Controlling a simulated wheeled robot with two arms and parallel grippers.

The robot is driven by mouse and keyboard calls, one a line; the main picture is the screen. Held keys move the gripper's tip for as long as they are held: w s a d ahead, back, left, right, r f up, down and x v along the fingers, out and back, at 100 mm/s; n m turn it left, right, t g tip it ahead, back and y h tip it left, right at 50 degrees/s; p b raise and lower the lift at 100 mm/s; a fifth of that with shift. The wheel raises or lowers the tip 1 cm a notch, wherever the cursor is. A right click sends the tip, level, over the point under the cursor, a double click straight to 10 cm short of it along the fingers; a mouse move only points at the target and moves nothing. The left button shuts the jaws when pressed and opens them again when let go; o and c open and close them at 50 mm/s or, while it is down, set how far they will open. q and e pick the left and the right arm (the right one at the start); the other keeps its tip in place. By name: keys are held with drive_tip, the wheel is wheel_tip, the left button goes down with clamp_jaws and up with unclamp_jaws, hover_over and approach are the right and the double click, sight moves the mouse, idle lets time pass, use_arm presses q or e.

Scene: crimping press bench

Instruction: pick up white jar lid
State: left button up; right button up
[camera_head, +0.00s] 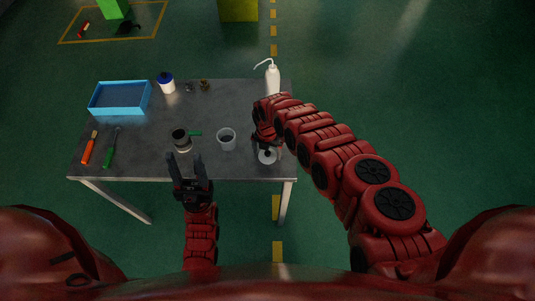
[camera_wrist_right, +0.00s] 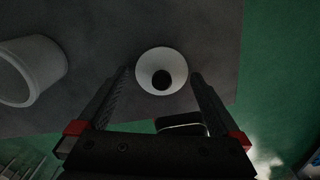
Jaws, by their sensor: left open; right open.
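The white jar lid (camera_head: 267,157) lies near the right front corner of the table in the head view, a round white piece with a dark centre. In the right wrist view the lid (camera_wrist_right: 161,70) is just beyond and between the two fingers. My right gripper (camera_wrist_right: 161,76) is open and empty, pointing at the lid; I cannot tell the exact height above it. In the head view my right gripper (camera_head: 268,143) partly covers the lid's far side. My left gripper (camera_head: 186,158) is open and empty at the table's front edge, by a dark mug.
A grey cup (camera_head: 226,140) stands left of the lid. A dark mug with a green handle (camera_head: 181,138), a blue tray (camera_head: 120,83), a blue-topped white jar (camera_head: 166,84), a white squeeze bottle (camera_head: 272,78) and two tools (camera_head: 110,147) share the table (camera_head: 148,151). The table's right edge is close to the lid.

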drive_tip(key=shift+d+f, duration=0.15)
drive_tip(key=shift+f, duration=0.2)
drive_tip(key=c, duration=1.1)
drive_tip(key=shift+r, duration=0.15)
drive_tip(key=shift+c, duration=0.2)
